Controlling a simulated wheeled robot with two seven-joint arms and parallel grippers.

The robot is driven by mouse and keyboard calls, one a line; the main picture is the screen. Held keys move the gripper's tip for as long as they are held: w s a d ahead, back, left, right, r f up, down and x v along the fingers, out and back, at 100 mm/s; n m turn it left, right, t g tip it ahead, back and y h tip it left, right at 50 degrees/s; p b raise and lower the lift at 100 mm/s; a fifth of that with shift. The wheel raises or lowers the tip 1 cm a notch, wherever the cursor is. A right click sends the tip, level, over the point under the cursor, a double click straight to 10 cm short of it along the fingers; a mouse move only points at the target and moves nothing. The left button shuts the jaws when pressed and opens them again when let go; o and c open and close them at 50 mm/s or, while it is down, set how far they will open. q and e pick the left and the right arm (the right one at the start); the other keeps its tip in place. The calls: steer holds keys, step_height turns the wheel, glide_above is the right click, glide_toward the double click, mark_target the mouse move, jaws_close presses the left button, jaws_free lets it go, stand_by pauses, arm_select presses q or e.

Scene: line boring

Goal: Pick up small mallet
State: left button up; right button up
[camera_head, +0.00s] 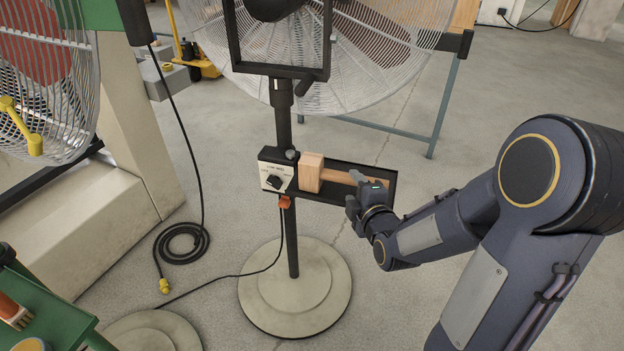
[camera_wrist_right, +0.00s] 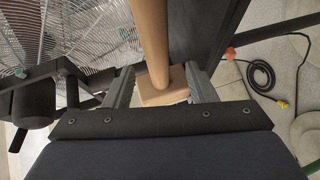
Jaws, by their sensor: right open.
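The small wooden mallet (camera_head: 311,173) lies on a narrow black shelf (camera_head: 388,180) fixed to the fan's pole. Its block head is at the left, against the control box, and its handle points right toward my gripper. My right gripper (camera_head: 358,192) is at the handle's right end and covers part of it. In the right wrist view, the gripper (camera_wrist_right: 160,84) is open, with the handle (camera_wrist_right: 152,38) and head (camera_wrist_right: 172,88) showing between its fingers. I cannot tell whether the fingers touch the handle. My left gripper is not in view.
The control box (camera_head: 277,172) with a dark knob sits left of the mallet head. A large caged fan (camera_head: 370,60) stands above on a round base (camera_head: 295,288). A black cable (camera_head: 181,245) lies coiled on the floor. A green cart (camera_head: 40,305) is at lower left.

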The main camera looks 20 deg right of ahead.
mark_target(351, 181)
steer(key=x, duration=0.5)
steer(key=shift+w+d, duration=0.15)
steer(key=shift+w, duration=0.2)
jaws_close()
steer(key=shift+r, duration=0.15)
stand_by(0.9)
